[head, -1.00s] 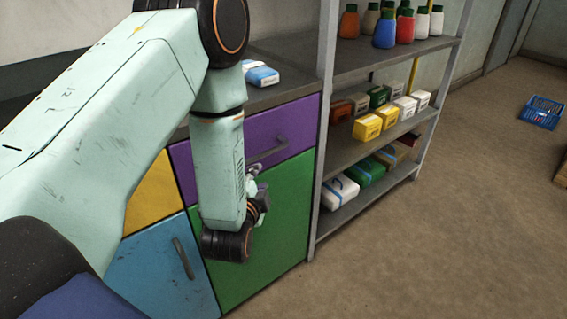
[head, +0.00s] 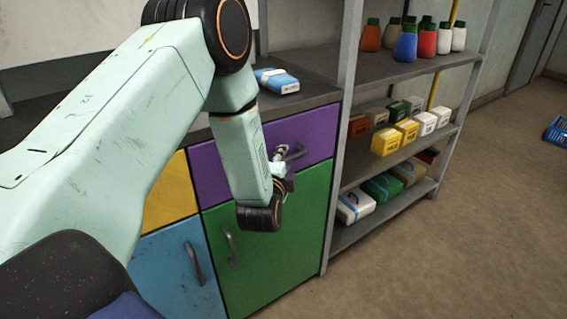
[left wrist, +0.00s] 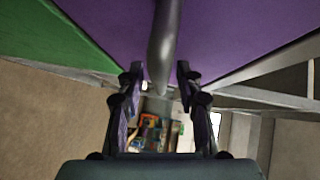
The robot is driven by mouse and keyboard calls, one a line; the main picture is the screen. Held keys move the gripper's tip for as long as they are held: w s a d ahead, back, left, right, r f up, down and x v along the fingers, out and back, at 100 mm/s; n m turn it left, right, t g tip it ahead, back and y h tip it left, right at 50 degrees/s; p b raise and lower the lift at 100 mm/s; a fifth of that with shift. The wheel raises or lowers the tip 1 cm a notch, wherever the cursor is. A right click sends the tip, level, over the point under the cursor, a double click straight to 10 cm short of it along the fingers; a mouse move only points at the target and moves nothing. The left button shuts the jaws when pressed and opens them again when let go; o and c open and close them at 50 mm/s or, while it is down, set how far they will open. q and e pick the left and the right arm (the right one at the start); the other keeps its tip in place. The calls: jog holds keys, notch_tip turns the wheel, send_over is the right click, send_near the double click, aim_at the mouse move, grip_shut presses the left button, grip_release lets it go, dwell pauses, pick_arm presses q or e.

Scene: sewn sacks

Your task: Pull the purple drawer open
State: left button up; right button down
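The purple drawer (head: 312,128) is at the top right of the cabinet, its front looking flush with the fronts around it. Its grey handle (head: 296,153) is partly hidden by my left gripper (head: 284,160). In the left wrist view, the purple front (left wrist: 235,35) fills the top and the handle (left wrist: 165,45) comes down between the two fingers. My left gripper (left wrist: 155,76) is open, one finger on each side of the handle, with a gap visible on both sides. My right gripper is not in view.
A green door (head: 290,225) is below the drawer, with a yellow front (head: 168,195) and a blue door (head: 165,270) to the left. A blue-and-white pack (head: 277,81) lies on the countertop. A metal shelf (head: 385,62) with bottles and boxes stands close on the right.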

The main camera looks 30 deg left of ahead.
pick_arm(q)
jog(key=shift+d+r, duration=0.1)
jog(key=shift+d, duration=0.05)
grip_shut()
dwell(0.6)
